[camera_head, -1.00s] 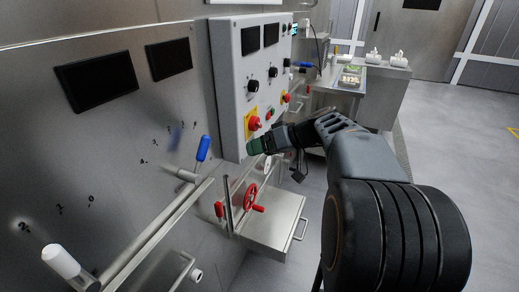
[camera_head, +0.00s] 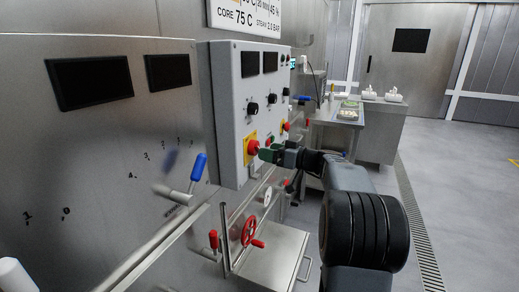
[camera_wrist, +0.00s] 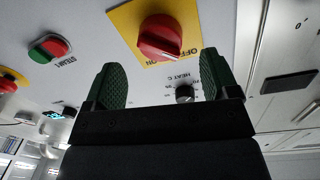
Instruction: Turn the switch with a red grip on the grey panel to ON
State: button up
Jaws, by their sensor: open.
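The grey panel (camera_head: 226,110) stands upright at the centre of the head view. The switch with a red grip (camera_head: 253,147) sits on a yellow plate low on its near side. In the wrist view the red grip (camera_wrist: 160,37) is large, with the OFF and ON lettering beside it partly covered by the grip. My gripper (camera_head: 266,154) is just right of the switch in the head view. In the wrist view its two green fingers (camera_wrist: 164,82) are open, one on each side of the grip's line, with their tips just short of it. Contact cannot be made out.
A green and red button pair (camera_wrist: 50,48) and another red knob on yellow (camera_wrist: 8,82) sit beside the switch. A black knob (camera_wrist: 184,93) shows between the fingers. A blue-handled lever (camera_head: 199,167) and a red handwheel (camera_head: 249,230) are nearby. Floor at right is clear.

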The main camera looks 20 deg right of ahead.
aim_at(255, 148)
jog(key=shift+x, duration=2.15)
jog(key=c, duration=0.9)
